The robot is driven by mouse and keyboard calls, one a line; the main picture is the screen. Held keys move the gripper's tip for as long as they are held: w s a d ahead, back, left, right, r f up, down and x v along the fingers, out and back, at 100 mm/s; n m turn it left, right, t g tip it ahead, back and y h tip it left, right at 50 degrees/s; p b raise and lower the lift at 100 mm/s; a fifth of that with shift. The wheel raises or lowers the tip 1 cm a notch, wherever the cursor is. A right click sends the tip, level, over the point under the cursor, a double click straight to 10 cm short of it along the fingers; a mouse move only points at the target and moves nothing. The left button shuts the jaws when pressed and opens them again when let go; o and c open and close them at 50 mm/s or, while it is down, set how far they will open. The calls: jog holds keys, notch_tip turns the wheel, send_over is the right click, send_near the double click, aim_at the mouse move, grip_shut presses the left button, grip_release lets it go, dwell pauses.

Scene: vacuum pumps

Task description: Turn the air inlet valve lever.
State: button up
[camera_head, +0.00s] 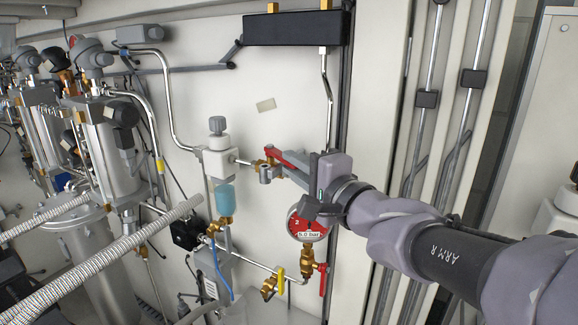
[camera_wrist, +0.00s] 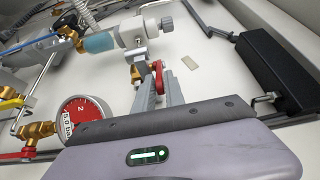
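A red lever (camera_head: 280,157) sits on a brass valve at the end of a short pipe, right of the filter unit with the light blue bowl. My gripper (camera_head: 282,171) is at this lever, reaching in from the right. In the wrist view the red lever (camera_wrist: 158,76) shows between the two grey fingers of my gripper (camera_wrist: 154,88), close to both. I cannot tell whether the fingers press on it. The fingers and the gripper body hide part of the lever and valve.
A red pressure gauge (camera_head: 307,226) marked 5.0 bar hangs just below my gripper. Below it are a yellow lever (camera_head: 280,281) and another red lever (camera_head: 322,279). The blue-bowl filter (camera_head: 224,197) stands close left. A black box (camera_head: 296,27) is above on the wall.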

jog(key=shift+o, duration=1.1)
jog(key=b+v, duration=0.2)
jog(key=v, duration=1.5)
jog(key=shift+s, duration=0.25)
jog(key=shift+d, duration=0.1)
jog(key=shift+w+b, duration=0.3)
jog(key=c, duration=0.4)
jog(key=w+n+g+y, duration=0.1)
jog(key=w, duration=0.2)
jog(key=w+d+n+g+y, duration=0.1)
jog(key=w, duration=0.2)
jog(key=w+n+y+b, duration=0.1)
jog(key=w, duration=0.3)
jog(key=shift+d+g+y, duration=0.35)
jog(key=shift+g+y, duration=0.05)
grip_shut()
jog(key=p+x, duration=0.2)
jog(key=x, duration=0.7)
jog(key=shift+s+a+p, duration=0.2)
jog(key=shift+a+p, duration=0.1)
jog(key=shift+a, duration=0.3)
